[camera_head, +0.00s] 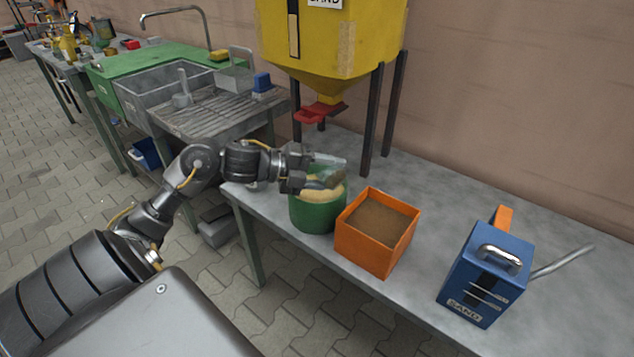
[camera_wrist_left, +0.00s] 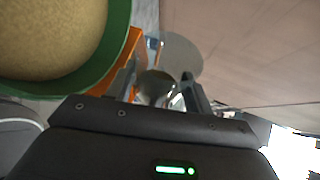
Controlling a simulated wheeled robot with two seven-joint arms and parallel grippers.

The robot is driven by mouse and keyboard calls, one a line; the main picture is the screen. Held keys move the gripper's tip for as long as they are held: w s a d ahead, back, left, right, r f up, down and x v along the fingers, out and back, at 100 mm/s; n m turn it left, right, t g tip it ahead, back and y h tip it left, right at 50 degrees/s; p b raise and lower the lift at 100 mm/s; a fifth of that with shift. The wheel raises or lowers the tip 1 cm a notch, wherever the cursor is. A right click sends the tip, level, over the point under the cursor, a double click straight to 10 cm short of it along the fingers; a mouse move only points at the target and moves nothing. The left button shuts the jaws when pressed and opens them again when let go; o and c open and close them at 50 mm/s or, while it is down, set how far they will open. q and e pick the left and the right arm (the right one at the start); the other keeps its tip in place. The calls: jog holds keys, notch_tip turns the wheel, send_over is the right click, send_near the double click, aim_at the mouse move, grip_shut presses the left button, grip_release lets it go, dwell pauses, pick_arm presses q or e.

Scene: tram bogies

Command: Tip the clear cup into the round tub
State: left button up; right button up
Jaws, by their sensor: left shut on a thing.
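The clear cup (camera_head: 329,167) is held tilted over the green round tub (camera_head: 318,215). My left gripper (camera_head: 308,177) is shut on the cup at the tub's rim height or a little above. Some brownish contents show inside the cup in the head view. The tub holds pale sand-coloured material. In the left wrist view the tub (camera_wrist_left: 122,62) fills the upper left, and the cup (camera_wrist_left: 181,56) sits between the fingers of my left gripper (camera_wrist_left: 160,88). Whether material is falling from the cup cannot be told. My right gripper is not in view.
An orange square box (camera_head: 371,258) of brown material stands right of the tub. A blue container (camera_head: 486,273) labelled SAND stands further right. A yellow hopper (camera_head: 330,40) on dark legs rises behind. The grey bench (camera_head: 420,185) is clear behind the box.

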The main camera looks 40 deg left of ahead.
pick_arm(q)
jog(key=shift+a+f+n, duration=0.1)
jog(key=shift+f+n, duration=0.1)
jog(key=shift+n, duration=0.1)
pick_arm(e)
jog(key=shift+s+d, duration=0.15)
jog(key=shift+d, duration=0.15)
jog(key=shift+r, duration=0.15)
pick_arm(q)
jog(key=shift+w, duration=0.1)
jog(key=shift+a+r+n+h+p, duration=0.15)
jog(key=shift+n+h+p, duration=0.15)
jog(key=shift+n+h, duration=0.1)
jog(key=shift+a+r+n+h+p, duration=0.2)
jog(key=shift+n+h+p, duration=0.1)
jog(key=shift+n+p, duration=0.1)
jog(key=shift+w, duration=0.1)
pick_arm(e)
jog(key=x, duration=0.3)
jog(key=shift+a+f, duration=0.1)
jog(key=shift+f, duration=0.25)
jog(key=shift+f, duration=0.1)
